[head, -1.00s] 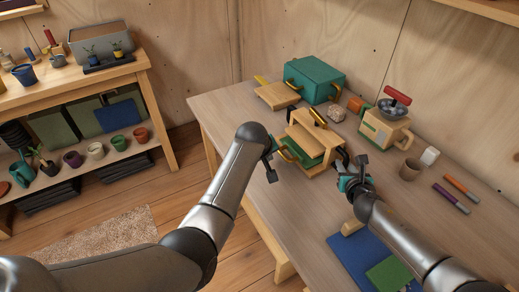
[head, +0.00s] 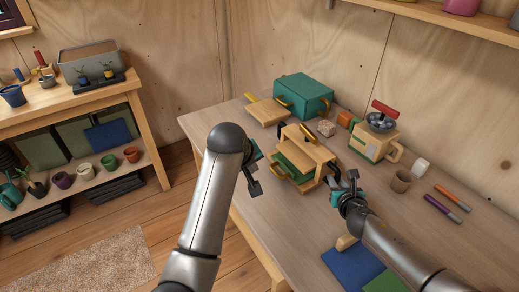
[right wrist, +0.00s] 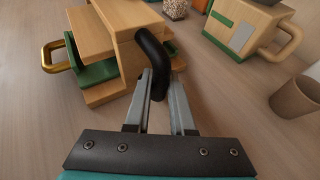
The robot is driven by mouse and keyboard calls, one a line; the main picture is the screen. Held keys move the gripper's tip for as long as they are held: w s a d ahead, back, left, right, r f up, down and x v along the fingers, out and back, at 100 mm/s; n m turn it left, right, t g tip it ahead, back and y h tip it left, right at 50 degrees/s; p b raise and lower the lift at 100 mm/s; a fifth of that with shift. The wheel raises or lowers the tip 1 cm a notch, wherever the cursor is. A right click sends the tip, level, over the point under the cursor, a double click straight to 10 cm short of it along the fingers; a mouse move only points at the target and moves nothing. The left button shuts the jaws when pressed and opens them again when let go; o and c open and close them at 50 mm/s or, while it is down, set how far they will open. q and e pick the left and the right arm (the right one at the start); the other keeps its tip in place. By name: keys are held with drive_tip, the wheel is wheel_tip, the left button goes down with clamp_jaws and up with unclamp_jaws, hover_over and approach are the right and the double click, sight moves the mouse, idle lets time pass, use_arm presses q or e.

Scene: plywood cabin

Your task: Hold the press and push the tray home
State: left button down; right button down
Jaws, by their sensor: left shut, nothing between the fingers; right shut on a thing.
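The press is a wooden block (head: 311,146) on the table, with black side handles. It also shows in the right wrist view (right wrist: 125,18). Its green tray (head: 290,164) with a gold handle (head: 279,173) sticks out of the front, toward the lower left. In the right wrist view the tray (right wrist: 97,72) sits low in the press. My right gripper (head: 343,180) is shut on the press's near black handle (right wrist: 155,55). My left gripper (head: 255,184) is shut and empty, just in front of the gold handle and apart from it.
Behind the press are a green box (head: 303,95) and a wooden board (head: 267,110). A wooden mug-like grinder (head: 375,140), a brown cup (head: 401,181) and two markers (head: 447,203) are at the right. A blue mat (head: 348,265) lies in front. The table's left edge is near my left gripper.

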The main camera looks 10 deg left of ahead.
drive_tip(key=c, duration=0.7)
unclamp_jaws()
